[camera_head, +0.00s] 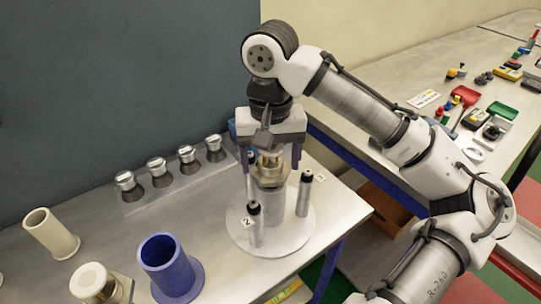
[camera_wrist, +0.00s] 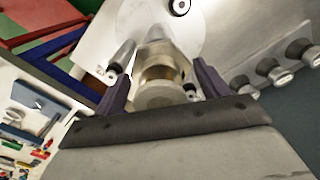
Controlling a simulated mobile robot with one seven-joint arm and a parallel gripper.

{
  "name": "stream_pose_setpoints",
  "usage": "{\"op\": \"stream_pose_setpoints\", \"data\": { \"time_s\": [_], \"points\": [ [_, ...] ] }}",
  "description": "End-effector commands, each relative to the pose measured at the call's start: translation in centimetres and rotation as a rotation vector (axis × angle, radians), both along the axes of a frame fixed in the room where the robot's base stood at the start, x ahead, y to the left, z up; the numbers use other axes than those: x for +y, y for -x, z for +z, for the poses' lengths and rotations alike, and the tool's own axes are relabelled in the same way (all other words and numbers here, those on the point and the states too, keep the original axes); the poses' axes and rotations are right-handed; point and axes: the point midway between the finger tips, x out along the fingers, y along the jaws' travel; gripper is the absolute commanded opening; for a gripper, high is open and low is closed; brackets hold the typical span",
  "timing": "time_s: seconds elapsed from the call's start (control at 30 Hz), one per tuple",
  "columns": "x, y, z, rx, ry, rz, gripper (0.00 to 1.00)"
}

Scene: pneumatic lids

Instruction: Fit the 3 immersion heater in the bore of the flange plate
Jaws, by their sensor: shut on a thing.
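My gripper (camera_head: 270,165) points down over a pale round plate (camera_head: 282,240) on the metal table. Its two purple fingers are shut on a metal piece with a brass-coloured top (camera_head: 268,161). In the wrist view this piece (camera_wrist: 157,72) sits between the fingers. A grey cylinder (camera_head: 268,201) stands below it at the plate's middle; I cannot tell whether the two are joined. Upright black-topped pins stand around it: one tagged 2 (camera_head: 254,225), one tagged 3 (camera_head: 304,194), and another partly behind my gripper. No bore is visible, and I cannot tell which piece is the heater.
A blue flanged cup (camera_head: 169,264), a beige open cup (camera_head: 50,234) and a beige flanged piece (camera_head: 96,284) stand at the left. Several silver-topped knobs (camera_head: 157,166) stand in a row on a strip by the wall. A second bench (camera_head: 440,75) holds small coloured parts.

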Motion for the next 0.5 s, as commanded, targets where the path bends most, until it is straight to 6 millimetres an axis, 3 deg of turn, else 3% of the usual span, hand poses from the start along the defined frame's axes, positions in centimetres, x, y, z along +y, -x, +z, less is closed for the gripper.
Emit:
{"op": "stream_pose_setpoints", "data": {
  "time_s": [0.5],
  "points": [
    [0.0,0.0,-1.2,-0.001,0.000,-0.001,0.49]
  ]
}}
